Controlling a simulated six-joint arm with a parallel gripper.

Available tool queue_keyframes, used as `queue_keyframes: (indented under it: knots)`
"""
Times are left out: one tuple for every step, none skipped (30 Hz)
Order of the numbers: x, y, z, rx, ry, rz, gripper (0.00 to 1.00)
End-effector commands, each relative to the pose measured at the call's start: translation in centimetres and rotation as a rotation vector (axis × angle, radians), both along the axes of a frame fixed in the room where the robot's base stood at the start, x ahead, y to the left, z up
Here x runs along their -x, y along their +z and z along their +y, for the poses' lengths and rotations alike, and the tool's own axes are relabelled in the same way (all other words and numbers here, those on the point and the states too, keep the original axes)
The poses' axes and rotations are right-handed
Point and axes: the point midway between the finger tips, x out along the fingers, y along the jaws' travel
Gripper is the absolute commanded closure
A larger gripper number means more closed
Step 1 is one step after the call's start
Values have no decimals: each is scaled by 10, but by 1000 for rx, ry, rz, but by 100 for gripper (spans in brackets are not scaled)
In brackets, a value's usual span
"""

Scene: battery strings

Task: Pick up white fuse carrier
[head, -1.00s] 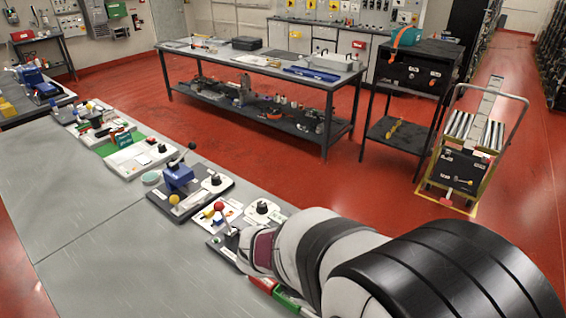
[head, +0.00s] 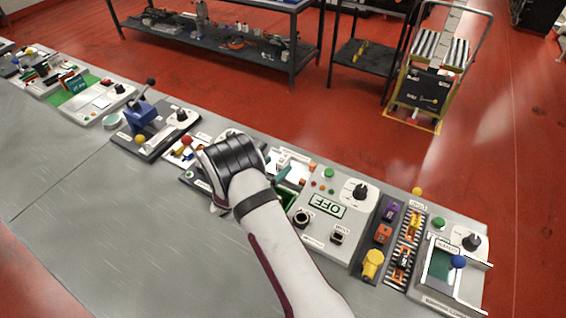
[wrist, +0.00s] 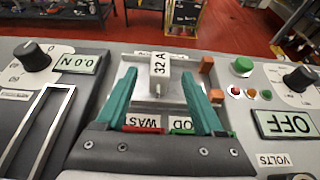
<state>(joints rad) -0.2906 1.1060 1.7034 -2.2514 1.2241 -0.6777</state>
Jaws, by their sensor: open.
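The white fuse carrier (wrist: 159,66) is a small upright block marked "32 A" in the wrist view. It stands at a grey-white base plate. My gripper (wrist: 158,76) is open, with one teal finger on each side of the carrier and a gap to both. Whether the fingertips are level with the carrier in depth I cannot tell. In the head view my wrist hides much of this station, and a teal finger (head: 283,175) shows beside it. The carrier cannot be made out clearly there.
A red-labelled part (wrist: 143,130) and a green-labelled part (wrist: 182,126) lie just before the base. A panel with an "OFF" display (head: 325,206) stands to the right, with knobs and buttons. A dial panel with a display (wrist: 78,64) is at left. The near bench is clear.

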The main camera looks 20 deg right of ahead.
Motion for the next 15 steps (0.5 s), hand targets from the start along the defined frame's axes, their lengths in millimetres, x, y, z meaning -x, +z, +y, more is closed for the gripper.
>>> queue_keyframes:
  knots:
    - [-6, -3, -7, -1, -3, -1, 30]
    - [-10, -5, -10, -1, -3, -1, 30]
    - [-13, -7, -14, 0, -2, 0, 30]
    - [-16, -8, -16, -1, -2, -1, 30]
    - [-17, -9, -17, 0, -1, 0, 30]
    - [-18, -10, -17, 0, 0, 0, 30]
    - [-18, -10, -17, 0, 0, 0, 30]
    - [-18, -10, -17, 0, 0, 0, 30]
    - [-18, -9, -17, 0, 0, 0, 30]
    - [-18, -9, -17, 0, 0, 0, 30]
    - [-18, -9, -17, 0, 0, 0, 30]
    - [-18, -9, -17, -1, 0, -1, 35]
    - [-18, -9, -17, -1, 0, -1, 41]
    - [-18, -9, -17, -1, 0, -1, 46]
    - [-18, -9, -17, -1, 0, -1, 53]
